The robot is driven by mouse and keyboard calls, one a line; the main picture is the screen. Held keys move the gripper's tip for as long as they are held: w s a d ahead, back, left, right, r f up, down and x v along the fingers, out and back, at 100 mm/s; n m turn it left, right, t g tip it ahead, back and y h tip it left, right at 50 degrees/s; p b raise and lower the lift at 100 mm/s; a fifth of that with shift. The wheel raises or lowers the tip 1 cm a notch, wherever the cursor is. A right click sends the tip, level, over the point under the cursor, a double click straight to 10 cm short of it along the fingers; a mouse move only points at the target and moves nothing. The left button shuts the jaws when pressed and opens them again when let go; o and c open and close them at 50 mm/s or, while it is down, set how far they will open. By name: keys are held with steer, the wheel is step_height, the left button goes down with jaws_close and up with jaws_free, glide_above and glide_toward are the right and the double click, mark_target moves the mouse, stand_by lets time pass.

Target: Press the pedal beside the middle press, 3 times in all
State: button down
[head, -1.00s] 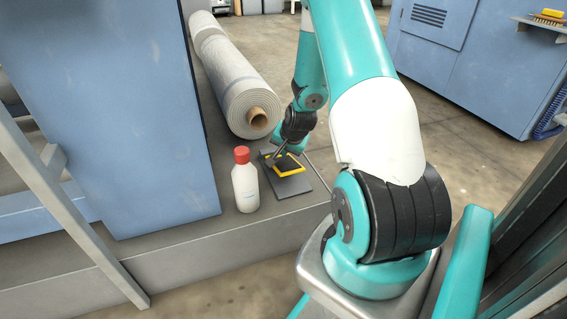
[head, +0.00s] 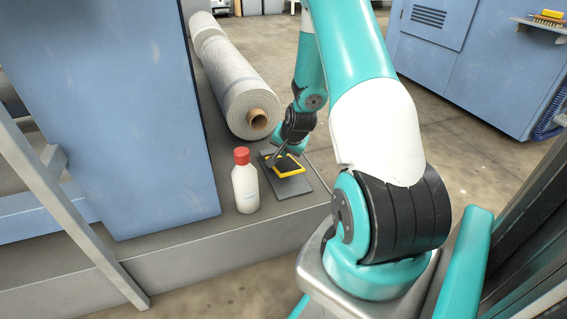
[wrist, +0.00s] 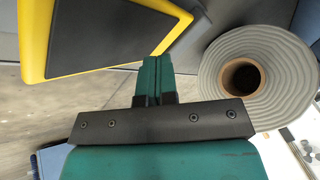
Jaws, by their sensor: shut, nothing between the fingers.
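The pedal (head: 291,167) has a dark top with a yellow rim and sits on a dark base plate (head: 290,188) on the grey ledge, right of the blue press housing. In the wrist view the pedal (wrist: 95,35) fills the upper left, its yellow edge near the fingers. My gripper (head: 274,161) is at the pedal's left side in the head view, pointing down and left. In the wrist view its teal fingers (wrist: 153,68) are closed together and empty. I cannot tell whether the fingertips touch the pedal.
A white bottle with a red cap (head: 244,182) stands just left of the pedal base. A large grey roll (head: 235,80) lies behind the pedal; its hollow end also shows in the wrist view (wrist: 215,75). The blue press housing (head: 110,110) rises at left. Open floor lies right of the ledge.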

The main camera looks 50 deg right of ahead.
mark_target(284, 162)
stand_by(0.7)
steer(key=shift+s+a+f, duration=0.1)
steer(key=shift+s+f, duration=0.05)
steer(key=shift+f, duration=0.25)
steer(key=shift+s+a+f+b, duration=0.15)
steer(key=shift+f+b, duration=0.2)
steer(key=shift+f, duration=0.3)
steer(key=shift+s+a+f+b, duration=0.15)
steer(key=shift+f+b, duration=0.15)
steer(key=shift+f, duration=0.3)
stand_by(1.0)
stand_by(0.3)
steer(key=shift+w+d+r+p, duration=0.2)
steer(key=shift+r+p, duration=0.65)
steer(key=shift+w+d+r+p, duration=0.15)
steer(key=shift+w+r+p, duration=0.05)
steer(key=shift+r+p, duration=0.65)
steer(key=r+p, duration=0.1)
steer(key=w+r+p, duration=0.1)
steer(key=r+p, duration=0.2)
steer(key=shift+w+d+r, duration=0.15)
steer(key=shift+d+r, duration=0.2)
steer(key=shift+d, duration=0.05)
stand_by(1.6)
